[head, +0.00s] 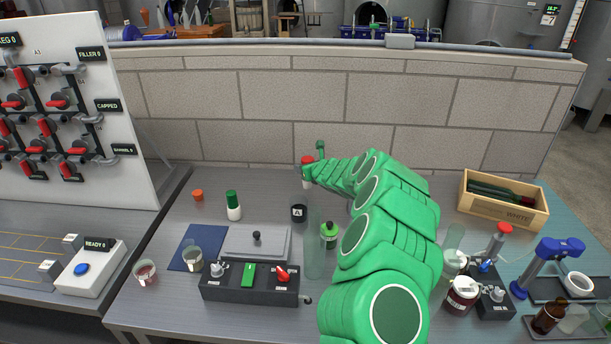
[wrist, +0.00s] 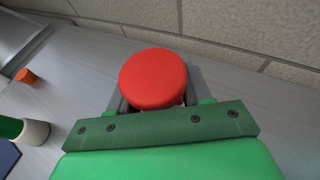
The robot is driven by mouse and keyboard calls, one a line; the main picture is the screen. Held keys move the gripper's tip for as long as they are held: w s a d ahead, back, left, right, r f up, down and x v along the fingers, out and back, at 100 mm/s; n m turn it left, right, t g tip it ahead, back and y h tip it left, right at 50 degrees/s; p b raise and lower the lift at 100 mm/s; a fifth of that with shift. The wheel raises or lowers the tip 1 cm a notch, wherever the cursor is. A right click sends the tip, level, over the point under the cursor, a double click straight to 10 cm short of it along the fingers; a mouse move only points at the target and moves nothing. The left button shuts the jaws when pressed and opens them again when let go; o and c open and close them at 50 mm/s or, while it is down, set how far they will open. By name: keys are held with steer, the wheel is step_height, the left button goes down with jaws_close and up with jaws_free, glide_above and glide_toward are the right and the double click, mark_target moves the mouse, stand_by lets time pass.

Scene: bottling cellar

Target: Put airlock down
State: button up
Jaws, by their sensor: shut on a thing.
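The airlock, a thing with a round red cap (wrist: 154,78), sits between the fingers of my gripper (wrist: 152,100) in the wrist view. In the head view its red cap (head: 307,160) shows at the end of my green arm, with a pale lower part under it. My gripper is shut on it, near the back of the grey table (head: 240,185). The cap and my gripper hide most of its body in the wrist view. I cannot tell whether its bottom touches the table.
An orange-red stopper (head: 198,195) and a green-and-white bottle (head: 233,206) are to the left. A brick wall (head: 270,110) closes the back. Table between is clear.

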steer(key=shift+f, duration=1.5)
steer(key=shift+f, duration=0.15)
steer(key=o, duration=1.1)
steer(key=shift+s+d+r, duration=0.15)
steer(key=shift+s+r, duration=0.05)
steer(key=shift+r, duration=0.2)
steer(key=shift+v, duration=5.7)
